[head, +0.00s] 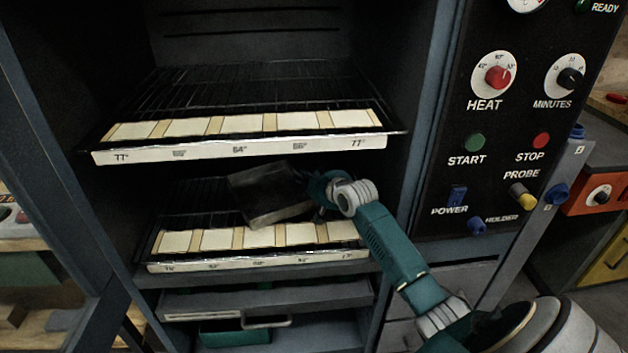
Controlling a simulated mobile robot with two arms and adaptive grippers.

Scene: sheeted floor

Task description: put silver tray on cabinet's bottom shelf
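The silver tray (268,196) is a dark grey metal piece inside the cabinet (402,120), tilted, above the back part of the bottom shelf (258,262). My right gripper (314,188) is at the tray's right edge and looks shut on it; its fingertips are small and dark in this view. I cannot tell whether the tray's lower edge touches the shelf. The bottom shelf is a wire rack with pale strips and a white label rail along its front. My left gripper is not in view.
The upper wire shelf (240,148) hangs just above the tray and my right gripper. An open door (50,150) stands at the left. A control panel (520,120) with knobs is at the right. Below the bottom shelf is a drawer (200,303) with a handle.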

